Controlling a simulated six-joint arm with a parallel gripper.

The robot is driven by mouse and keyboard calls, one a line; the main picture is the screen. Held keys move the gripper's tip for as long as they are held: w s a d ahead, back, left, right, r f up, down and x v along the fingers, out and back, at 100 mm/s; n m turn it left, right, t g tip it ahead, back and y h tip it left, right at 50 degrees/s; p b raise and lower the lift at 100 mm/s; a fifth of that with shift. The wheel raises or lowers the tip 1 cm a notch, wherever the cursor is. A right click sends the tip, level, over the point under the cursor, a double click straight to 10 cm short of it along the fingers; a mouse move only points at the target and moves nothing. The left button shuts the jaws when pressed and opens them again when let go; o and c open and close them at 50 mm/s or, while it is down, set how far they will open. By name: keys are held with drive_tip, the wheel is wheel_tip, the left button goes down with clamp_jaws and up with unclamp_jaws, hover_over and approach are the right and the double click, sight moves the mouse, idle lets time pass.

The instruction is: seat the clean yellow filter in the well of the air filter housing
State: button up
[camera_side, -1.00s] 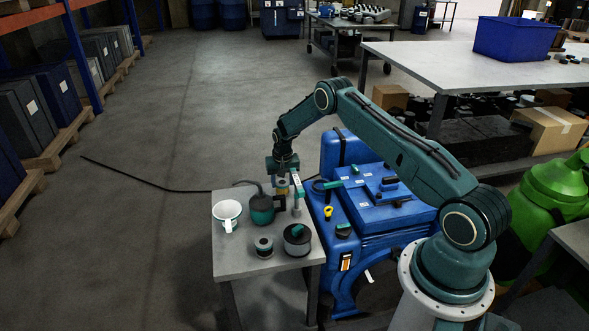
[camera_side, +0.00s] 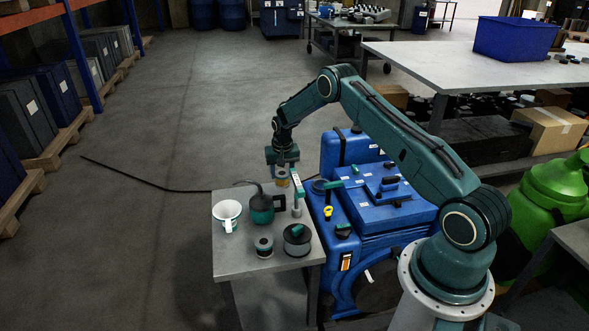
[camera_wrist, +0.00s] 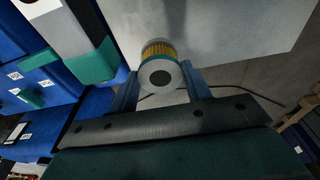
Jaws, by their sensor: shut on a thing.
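The clean yellow filter (camera_wrist: 158,50), a short pleated cylinder with pale end caps, is between the jaws of my gripper (camera_wrist: 160,85) in the wrist view. In the side view, my gripper (camera_side: 283,170) is shut on the filter (camera_side: 282,179) and holds it above the back of the small grey bench. A dark block (camera_side: 280,202) stands on the bench below it. The blue engine (camera_side: 385,200) is to the right of the bench. A dark round part (camera_side: 320,187) shows on its near left side; I cannot tell whether it is the housing's well.
The bench (camera_side: 238,262) also holds a white cup (camera_side: 227,212), a dark teal can (camera_side: 261,208), a grey-and-dark cylinder (camera_side: 264,248) and a dark round part with a teal top (camera_side: 297,240). A tall pale piece with teal (camera_side: 297,190) stands close right of my gripper.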

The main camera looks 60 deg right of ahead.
drive_tip(key=shift+r, duration=0.2)
drive_tip(key=shift+d, duration=0.1)
drive_tip(key=shift+s+d, duration=0.15)
drive_tip(key=shift+d, duration=0.1)
drive_tip(key=s+d+r, duration=0.1)
drive_tip(key=s+d, duration=0.7)
drive_tip(key=d, duration=0.5)
drive_tip(key=shift+s+d+r, duration=0.15)
drive_tip(key=shift+d, duration=0.2)
drive_tip(key=shift+f, duration=3.2)
drive_tip(key=shift+f, duration=1.3)
